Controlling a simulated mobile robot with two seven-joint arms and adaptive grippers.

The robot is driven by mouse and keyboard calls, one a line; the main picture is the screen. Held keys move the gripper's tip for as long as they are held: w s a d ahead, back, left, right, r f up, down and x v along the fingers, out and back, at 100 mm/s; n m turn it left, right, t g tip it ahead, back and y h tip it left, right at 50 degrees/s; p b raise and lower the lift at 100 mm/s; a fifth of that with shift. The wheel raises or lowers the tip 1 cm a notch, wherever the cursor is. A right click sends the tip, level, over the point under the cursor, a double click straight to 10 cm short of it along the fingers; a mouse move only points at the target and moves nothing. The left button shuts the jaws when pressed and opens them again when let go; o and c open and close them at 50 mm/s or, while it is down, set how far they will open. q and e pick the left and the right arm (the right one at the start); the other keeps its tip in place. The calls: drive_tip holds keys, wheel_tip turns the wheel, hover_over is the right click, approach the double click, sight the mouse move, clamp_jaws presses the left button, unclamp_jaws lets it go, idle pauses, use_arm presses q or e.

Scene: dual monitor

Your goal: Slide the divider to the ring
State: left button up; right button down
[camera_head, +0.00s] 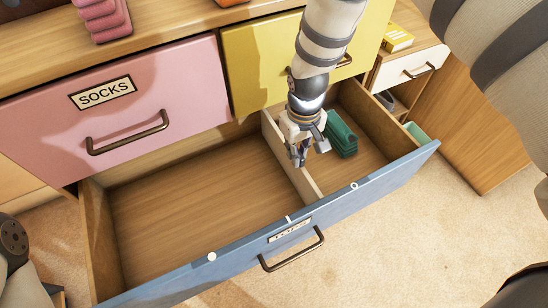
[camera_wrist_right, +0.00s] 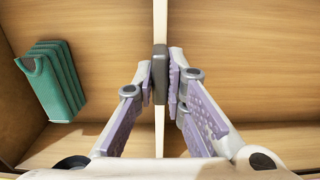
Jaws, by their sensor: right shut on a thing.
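The thin wooden divider (camera_head: 294,158) stands upright across the open blue drawer (camera_head: 190,275). Its front end meets the drawer front between a white bar mark (camera_head: 289,219) and a white ring mark (camera_head: 354,185). My right gripper (camera_head: 298,160) reaches down and is shut on the divider, which runs between the fingers in the right wrist view (camera_wrist_right: 160,20). A dark grey block (camera_wrist_right: 160,75) on the divider sits between the fingertips (camera_wrist_right: 161,82). The fingers hide part of the divider. My left gripper is not in view.
Folded green clothing (camera_head: 341,135) lies in the right compartment, apart from the divider. The left compartment is bare. A white dot (camera_head: 212,256) marks the drawer front further left. The closed pink socks drawer (camera_head: 125,100) and yellow drawer (camera_head: 260,60) stand behind.

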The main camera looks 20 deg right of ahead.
drive_tip(key=d, duration=0.6)
drive_tip(key=shift+w+d+p, duration=0.15)
drive_tip(key=shift+p, duration=0.2)
drive_tip(key=shift+d, duration=0.1)
drive_tip(key=c, duration=1.6)
unclamp_jaws()
drive_tip(key=shift+c, duration=0.2)
wheel_tip(320, 180, up, 12)
